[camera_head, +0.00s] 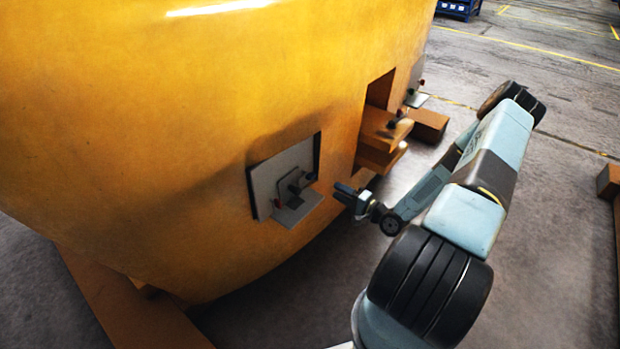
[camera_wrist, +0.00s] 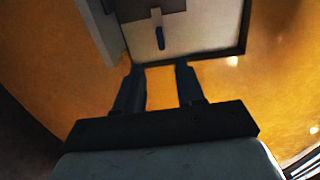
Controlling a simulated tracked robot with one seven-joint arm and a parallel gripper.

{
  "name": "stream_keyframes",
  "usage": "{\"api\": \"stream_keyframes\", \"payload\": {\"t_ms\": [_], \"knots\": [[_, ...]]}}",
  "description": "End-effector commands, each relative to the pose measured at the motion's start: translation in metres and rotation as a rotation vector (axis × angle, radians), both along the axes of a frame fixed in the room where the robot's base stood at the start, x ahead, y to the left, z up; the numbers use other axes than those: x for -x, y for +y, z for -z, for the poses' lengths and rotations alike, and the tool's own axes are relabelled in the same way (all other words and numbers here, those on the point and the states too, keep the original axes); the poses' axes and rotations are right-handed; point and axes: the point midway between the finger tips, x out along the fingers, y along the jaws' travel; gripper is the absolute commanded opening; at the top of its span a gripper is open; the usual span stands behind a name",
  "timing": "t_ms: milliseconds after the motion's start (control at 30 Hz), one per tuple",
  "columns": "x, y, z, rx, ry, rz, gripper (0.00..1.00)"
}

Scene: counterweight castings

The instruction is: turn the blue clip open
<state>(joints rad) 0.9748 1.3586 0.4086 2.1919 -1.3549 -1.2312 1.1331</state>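The blue clip (camera_wrist: 160,38) shows in the wrist view as a small upright bar on a pale plate (camera_wrist: 203,28), below a dark block. I cannot pick it out surely in the head view. The grey plate (camera_head: 266,181) is set on the side of the yellow casting in the head view. My gripper (camera_wrist: 159,69) is open and empty, its two dark fingers apart below the clip in the wrist view, not touching it. In the head view my gripper (camera_head: 345,194) is just right of the plate, apart from it.
The large curved yellow casting (camera_head: 150,130) fills the left. A small shelf (camera_head: 294,212) juts out below the plate. Orange-brown ledges (camera_head: 380,155) stick out of an opening further right. Orange beams (camera_head: 140,312) lie on the floor. Grey floor (camera_head: 560,110) is open at right.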

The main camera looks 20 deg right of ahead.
Motion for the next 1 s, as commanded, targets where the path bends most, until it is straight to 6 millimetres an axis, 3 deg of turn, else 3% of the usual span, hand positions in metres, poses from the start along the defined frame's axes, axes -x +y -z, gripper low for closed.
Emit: {"api": "stream_keyframes", "payload": {"t_ms": [700, 1000], "knots": [[-0.092, 0.067, 0.000, 0.004, 0.001, -0.002, 0.38], [-0.107, 0.078, 0.000, 0.004, 0.000, 0.000, 0.38]]}}
